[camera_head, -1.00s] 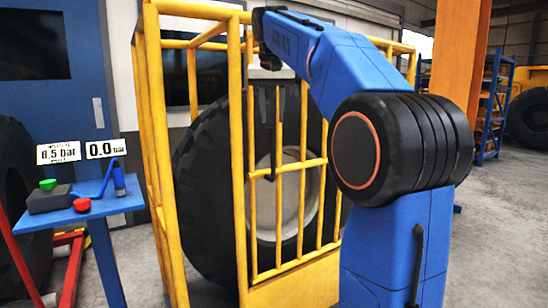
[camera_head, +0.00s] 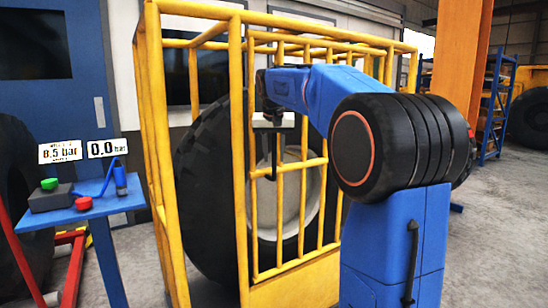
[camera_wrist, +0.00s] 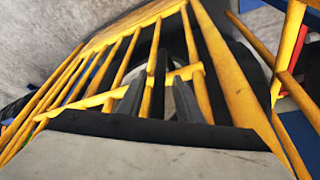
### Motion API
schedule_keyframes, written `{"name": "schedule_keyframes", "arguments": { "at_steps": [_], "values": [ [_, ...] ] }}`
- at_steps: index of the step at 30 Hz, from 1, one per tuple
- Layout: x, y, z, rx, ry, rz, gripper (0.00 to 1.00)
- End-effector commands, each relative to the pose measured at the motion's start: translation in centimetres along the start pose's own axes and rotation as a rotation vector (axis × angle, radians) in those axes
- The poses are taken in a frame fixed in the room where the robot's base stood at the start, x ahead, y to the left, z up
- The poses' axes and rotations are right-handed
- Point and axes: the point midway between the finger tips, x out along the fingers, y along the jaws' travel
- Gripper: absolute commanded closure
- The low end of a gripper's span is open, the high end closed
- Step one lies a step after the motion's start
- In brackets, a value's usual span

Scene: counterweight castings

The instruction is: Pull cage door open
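The yellow barred cage door (camera_head: 291,266) forms the front of the cage and looks in line with its frame. A large black tyre (camera_head: 205,165) with a pale rim stands behind the bars. My gripper (camera_head: 271,165) is in front of the door, pointing down at the height of its cross rail. A dark upright piece, probably the door handle, is there and mostly hidden by my gripper. In the wrist view my two dark fingers (camera_wrist: 157,97) stand apart, with a yellow bar and a dark upright (camera_wrist: 162,62) showing between and beyond them. I see no firm contact.
A blue stand (camera_head: 100,206) with a gauge reading 8.5 bar and 0.0 bar is left of the cage. An orange column (camera_head: 462,55) and blue shelving (camera_head: 494,105) stand to the right. The floor at right is clear.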

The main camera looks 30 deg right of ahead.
Motion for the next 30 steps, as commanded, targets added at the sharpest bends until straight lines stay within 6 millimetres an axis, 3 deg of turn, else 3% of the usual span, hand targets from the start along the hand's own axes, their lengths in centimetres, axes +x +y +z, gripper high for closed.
{"name": "schedule_keyframes", "arguments": {
  "at_steps": [13, 14, 18, 30],
  "values": [
    [1.06, 0.02, -0.01, 0.000, 0.001, 0.000, 0.68],
    [1.06, 0.02, -0.01, 0.000, 0.001, 0.000, 0.70],
    [1.05, 0.02, 0.00, 0.000, 0.001, 0.000, 1.00],
    [0.72, 0.73, 0.69, -0.017, 0.001, -0.008, 1.00]
  ]
}}
